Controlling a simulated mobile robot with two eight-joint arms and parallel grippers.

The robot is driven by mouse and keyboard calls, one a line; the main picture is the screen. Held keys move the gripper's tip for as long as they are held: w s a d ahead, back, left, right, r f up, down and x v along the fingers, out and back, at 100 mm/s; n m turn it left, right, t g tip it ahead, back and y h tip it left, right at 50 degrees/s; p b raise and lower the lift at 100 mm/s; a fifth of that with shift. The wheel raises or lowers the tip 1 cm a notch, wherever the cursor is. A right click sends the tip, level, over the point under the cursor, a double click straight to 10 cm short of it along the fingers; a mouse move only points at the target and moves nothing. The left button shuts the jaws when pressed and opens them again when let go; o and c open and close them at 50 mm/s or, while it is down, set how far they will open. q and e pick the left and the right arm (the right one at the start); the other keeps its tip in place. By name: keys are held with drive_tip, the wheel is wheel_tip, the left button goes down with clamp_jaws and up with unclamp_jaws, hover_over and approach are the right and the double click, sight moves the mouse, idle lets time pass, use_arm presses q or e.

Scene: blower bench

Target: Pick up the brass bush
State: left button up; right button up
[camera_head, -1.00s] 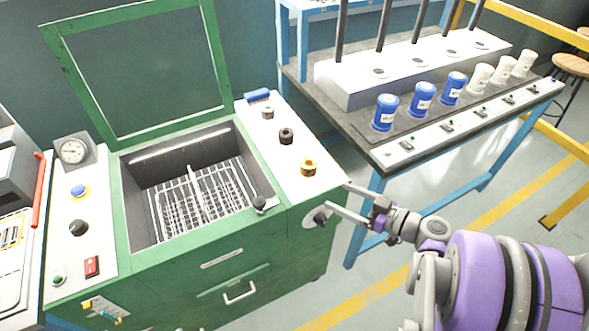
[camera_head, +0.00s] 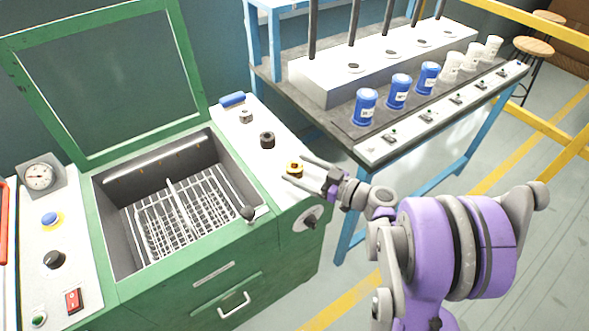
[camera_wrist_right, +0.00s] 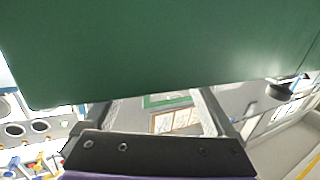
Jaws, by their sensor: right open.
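The brass bush (camera_head: 293,171), a small ring with a dark lower part, stands on the white strip (camera_head: 258,163) at the right of the green machine. My right gripper (camera_head: 295,167) is open. In the head view its two fingers point left and show on either side of the bush. I cannot tell how high they are against it. In the right wrist view, the fingers (camera_wrist_right: 160,105) are spread apart below a large green surface, and the bush is not seen. My left gripper is not in view.
A black ring (camera_head: 267,140), a small metal nut (camera_head: 246,117) and a blue block (camera_head: 233,100) sit farther back on the strip. The machine's open basin (camera_head: 118,215) lies left, with a knob (camera_head: 247,213) at its edge. A bench with blue cups (camera_head: 365,107) stands right.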

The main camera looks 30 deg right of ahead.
drive_tip(key=shift+x, duration=1)
clamp_jaws()
